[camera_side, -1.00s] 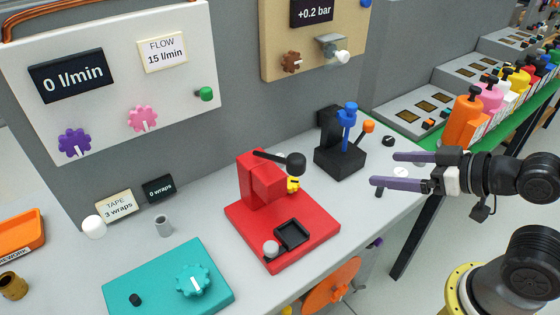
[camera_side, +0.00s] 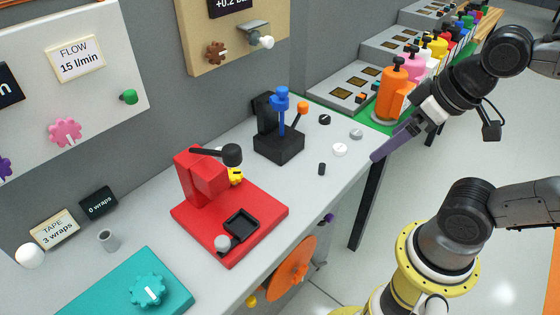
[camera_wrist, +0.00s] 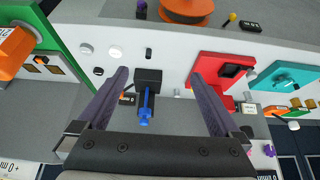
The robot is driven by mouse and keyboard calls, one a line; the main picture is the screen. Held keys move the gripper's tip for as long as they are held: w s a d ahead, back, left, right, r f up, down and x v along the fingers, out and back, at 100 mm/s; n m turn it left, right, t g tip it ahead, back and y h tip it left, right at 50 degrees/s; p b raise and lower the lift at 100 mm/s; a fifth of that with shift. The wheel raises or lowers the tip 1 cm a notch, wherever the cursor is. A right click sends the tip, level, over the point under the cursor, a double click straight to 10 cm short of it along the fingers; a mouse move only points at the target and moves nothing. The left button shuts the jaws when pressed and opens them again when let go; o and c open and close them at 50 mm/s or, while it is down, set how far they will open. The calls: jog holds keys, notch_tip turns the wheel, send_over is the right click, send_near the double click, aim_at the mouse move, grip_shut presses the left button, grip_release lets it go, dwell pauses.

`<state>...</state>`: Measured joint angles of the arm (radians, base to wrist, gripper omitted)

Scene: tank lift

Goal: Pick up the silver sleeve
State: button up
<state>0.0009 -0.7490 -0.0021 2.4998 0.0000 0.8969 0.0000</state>
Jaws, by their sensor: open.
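A small grey hollow cylinder (camera_side: 108,240), which looks like the silver sleeve, stands upright on the bench at the left in the side view, behind the teal box. I cannot pick it out surely in the wrist view. My gripper (camera_side: 376,157) is at the right end of the bench, far from the cylinder, tilted down to the left. Its purple fingers overlap in the side view. In the wrist view the gripper (camera_wrist: 160,73) has its fingers wide apart with nothing held between them.
A red press (camera_side: 250,215) with a black lever and a small grey cylinder (camera_side: 222,243) stands mid-bench. A black stand with a blue post (camera_side: 281,105) is behind it. A teal box (camera_side: 115,290) is front left. Several bottles (camera_side: 391,95) line the back right. Small discs (camera_side: 340,150) lie near my gripper.

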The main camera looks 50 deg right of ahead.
jog(key=shift+c, duration=0.3)
jog(key=c, duration=0.5)
jog(key=w+a+r+m+g+h, duration=0.15)
jog(key=w+m, duration=0.35)
jog(key=w, duration=0.6)
jog(key=w+a+r+m+g, duration=0.2)
jog(key=w+r+m, duration=0.15)
jog(key=w, duration=0.75)
jog(key=w+a+f+m+g+h, duration=0.1)
jog(key=w+a+f+m+h, duration=0.1)
jog(key=w+a+f+m, duration=0.45)
jog(key=w+a+f+m+g+h, duration=0.1)
jog(key=w+a+f+m, duration=0.2)
jog(key=w+f, duration=0.55)
jog(key=shift+w+x, duration=0.25)
jog(key=shift+x, duration=0.9)
jog(key=shift+w+x, duration=0.25)
jog(key=shift+x, duration=0.9)
jog(key=shift+w+x, duration=0.2)
jog(key=shift+x, duration=0.95)
